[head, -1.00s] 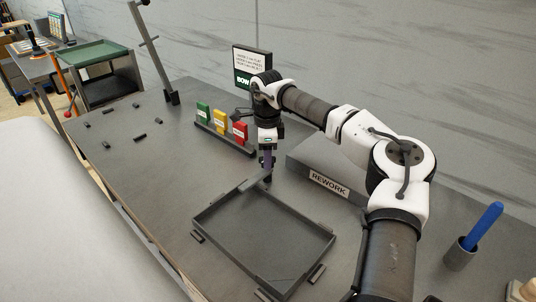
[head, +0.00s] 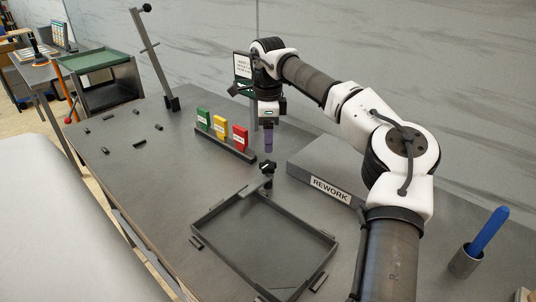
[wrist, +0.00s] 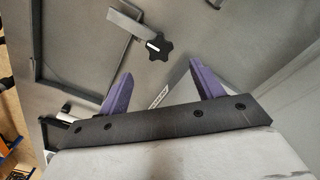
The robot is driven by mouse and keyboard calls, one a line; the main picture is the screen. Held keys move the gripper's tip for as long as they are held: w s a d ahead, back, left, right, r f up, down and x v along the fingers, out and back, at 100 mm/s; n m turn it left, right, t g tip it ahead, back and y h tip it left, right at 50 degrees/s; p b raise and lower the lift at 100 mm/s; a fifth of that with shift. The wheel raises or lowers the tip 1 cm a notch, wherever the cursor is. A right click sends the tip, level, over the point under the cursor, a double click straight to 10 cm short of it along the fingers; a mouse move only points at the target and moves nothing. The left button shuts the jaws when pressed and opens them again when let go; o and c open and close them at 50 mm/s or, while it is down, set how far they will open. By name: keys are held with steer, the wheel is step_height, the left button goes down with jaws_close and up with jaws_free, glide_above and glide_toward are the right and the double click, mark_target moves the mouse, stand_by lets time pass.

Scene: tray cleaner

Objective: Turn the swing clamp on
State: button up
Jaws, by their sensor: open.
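The swing clamp (head: 267,167) stands at the far corner of the dark tray (head: 205,212), with a black star knob on top. In the wrist view the clamp's star knob (wrist: 159,47) has a small white mark, and a flat grey bar (wrist: 128,22) runs from it to the upper left, towards the tray rim (wrist: 118,58). I cannot tell whether the bar presses on the rim. My gripper (head: 268,148) points down just above the knob, clear of it. Its purple fingers (wrist: 161,70) are apart with nothing between them.
A grey block labelled REWORK (head: 330,160) lies right of the clamp. A rack with green, yellow and red cards (head: 220,127) stands behind left. A cup (head: 466,262) with a blue-handled tool stands at the right. The table left of the tray is mostly free.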

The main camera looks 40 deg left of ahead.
step_height(320, 180, up, 5)
steer(key=shift+r, duration=0.15)
stand_by(0.7)
